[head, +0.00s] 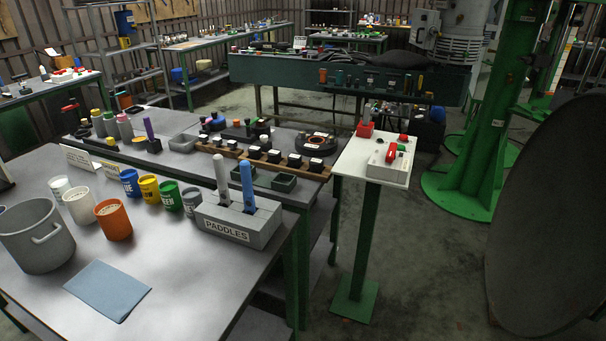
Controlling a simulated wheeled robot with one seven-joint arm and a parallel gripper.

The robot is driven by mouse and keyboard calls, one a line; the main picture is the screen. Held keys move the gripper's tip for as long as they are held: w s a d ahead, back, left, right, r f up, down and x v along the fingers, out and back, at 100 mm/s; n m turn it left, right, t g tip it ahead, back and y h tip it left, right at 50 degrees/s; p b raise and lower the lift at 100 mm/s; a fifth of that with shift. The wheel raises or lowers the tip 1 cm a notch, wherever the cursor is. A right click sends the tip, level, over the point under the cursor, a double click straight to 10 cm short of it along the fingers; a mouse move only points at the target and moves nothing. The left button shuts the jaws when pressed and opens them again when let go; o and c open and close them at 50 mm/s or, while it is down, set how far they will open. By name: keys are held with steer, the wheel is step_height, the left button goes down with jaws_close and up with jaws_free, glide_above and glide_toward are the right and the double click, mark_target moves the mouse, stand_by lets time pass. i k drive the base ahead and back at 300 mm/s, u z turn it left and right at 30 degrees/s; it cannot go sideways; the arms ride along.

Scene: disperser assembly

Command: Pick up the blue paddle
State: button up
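The blue paddle (247,184) stands upright in the right slot of a grey holder (231,236) labelled PADDLES. The holder sits at the right edge of the near table. A light grey paddle (220,178) stands beside the blue one, in the left slot. The lower ends of both paddles are hidden inside the holder. My gripper does not show in the head view.
A grey pot (38,236), an orange cup (113,220) and several coloured cups stand left of the holder. A blue cloth or sheet (107,290) lies in front. The table front (190,300) is clear. A white-topped control stand (375,162) is at right.

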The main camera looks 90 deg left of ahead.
mark_target(248, 195)
steer(key=u, duration=1.7)
steer(key=i, duration=1.75)
steer(key=u, duration=2.85)
steer(key=i, duration=1)
steer(key=u, duration=0.05)
